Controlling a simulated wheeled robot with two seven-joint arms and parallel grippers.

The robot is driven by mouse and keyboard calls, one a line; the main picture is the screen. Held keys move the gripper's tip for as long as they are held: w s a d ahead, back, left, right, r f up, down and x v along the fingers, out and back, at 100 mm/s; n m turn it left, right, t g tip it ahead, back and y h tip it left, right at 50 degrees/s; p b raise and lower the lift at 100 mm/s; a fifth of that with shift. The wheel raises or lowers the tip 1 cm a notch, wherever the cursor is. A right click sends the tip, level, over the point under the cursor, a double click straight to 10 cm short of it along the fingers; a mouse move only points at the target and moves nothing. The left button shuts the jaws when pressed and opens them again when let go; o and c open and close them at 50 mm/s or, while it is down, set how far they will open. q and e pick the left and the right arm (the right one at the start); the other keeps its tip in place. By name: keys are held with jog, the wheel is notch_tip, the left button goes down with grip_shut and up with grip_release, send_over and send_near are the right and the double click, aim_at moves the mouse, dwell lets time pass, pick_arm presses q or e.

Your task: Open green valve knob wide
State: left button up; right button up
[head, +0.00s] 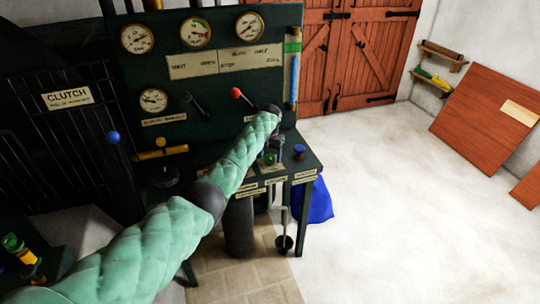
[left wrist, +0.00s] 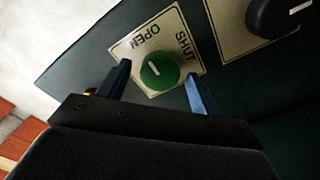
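The green valve knob (left wrist: 160,73) sits on a pale plate (left wrist: 178,22) marked OPEN and SHUT, in the left wrist view. Its short white mark lies on the knob's upper left part, on the side of the word OPEN. My left gripper (left wrist: 157,90) is open, one blue finger on each side of the knob, with gaps showing. I cannot tell how deep the fingers reach. In the head view, the green knob (head: 269,159) shows small on the console shelf, close to my left gripper (head: 275,150). My right gripper is not in view.
A black knob (left wrist: 275,15) stands beside the green one. On the console are a blue knob (head: 299,150), a red-tipped lever (head: 237,93), a yellow handle (head: 160,153) and several gauges (head: 196,32). The floor to the right (head: 400,190) is clear.

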aim_at(270, 156)
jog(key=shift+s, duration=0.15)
pick_arm(q)
jog(key=shift+r, duration=0.35)
jog(key=shift+r+b, duration=1.1)
jog(key=shift+r, duration=2.45)
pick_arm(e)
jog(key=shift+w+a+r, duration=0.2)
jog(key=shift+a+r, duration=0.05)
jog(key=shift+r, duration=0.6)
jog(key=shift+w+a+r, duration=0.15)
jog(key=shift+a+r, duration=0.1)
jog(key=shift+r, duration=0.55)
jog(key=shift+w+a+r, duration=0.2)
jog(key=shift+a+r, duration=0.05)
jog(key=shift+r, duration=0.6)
